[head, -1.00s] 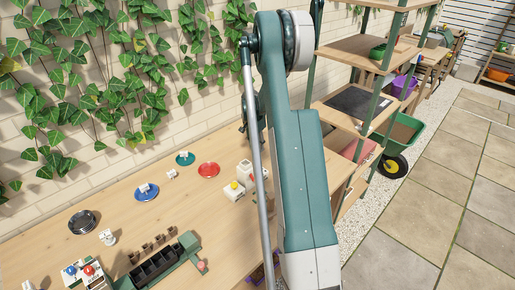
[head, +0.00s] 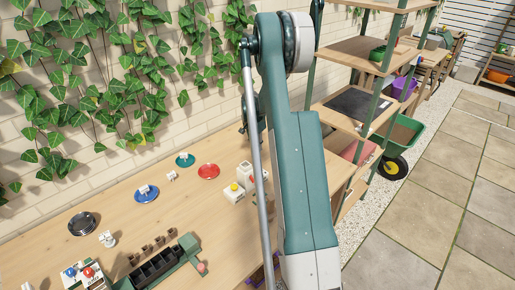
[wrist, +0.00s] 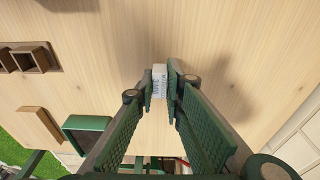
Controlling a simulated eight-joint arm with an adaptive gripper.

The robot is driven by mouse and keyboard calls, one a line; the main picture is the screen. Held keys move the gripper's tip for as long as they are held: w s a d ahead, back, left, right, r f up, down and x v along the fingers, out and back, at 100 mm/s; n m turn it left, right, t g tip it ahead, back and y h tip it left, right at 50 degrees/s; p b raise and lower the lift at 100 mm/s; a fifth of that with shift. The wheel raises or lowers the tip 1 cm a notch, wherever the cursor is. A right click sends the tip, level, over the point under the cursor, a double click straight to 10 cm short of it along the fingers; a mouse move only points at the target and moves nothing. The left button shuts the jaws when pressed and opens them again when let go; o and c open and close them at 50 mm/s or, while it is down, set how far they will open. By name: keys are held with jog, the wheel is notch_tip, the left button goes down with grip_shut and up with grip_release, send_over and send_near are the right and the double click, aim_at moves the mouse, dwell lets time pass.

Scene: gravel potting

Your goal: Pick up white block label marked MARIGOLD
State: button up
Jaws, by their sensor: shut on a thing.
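In the wrist view, my gripper (wrist: 160,88) has its two green fingers closed on a small white block label (wrist: 159,76). The block sits between the fingertips, with grey print on the face toward the camera; the print is too small to read with certainty. The wooden table shows beneath and around it. In the head view my arm hides the gripper and the held block. Other small white blocks stand on the table there: one near the saucers (head: 171,176) and one near the black dish (head: 107,239).
A blue saucer (head: 146,198), a teal saucer (head: 185,163) and a red saucer (head: 208,175) stand toward the wall. A dark compartment tray (head: 158,268) is at the front. Brown square pots (wrist: 30,57) show at the wrist view's left. Bare wood lies around the gripper.

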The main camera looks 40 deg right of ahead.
notch_tip(320, 180, up, 10)
jog(key=shift+f+p, duration=0.1)
jog(key=shift+p, duration=0.35)
dwell(0.7)
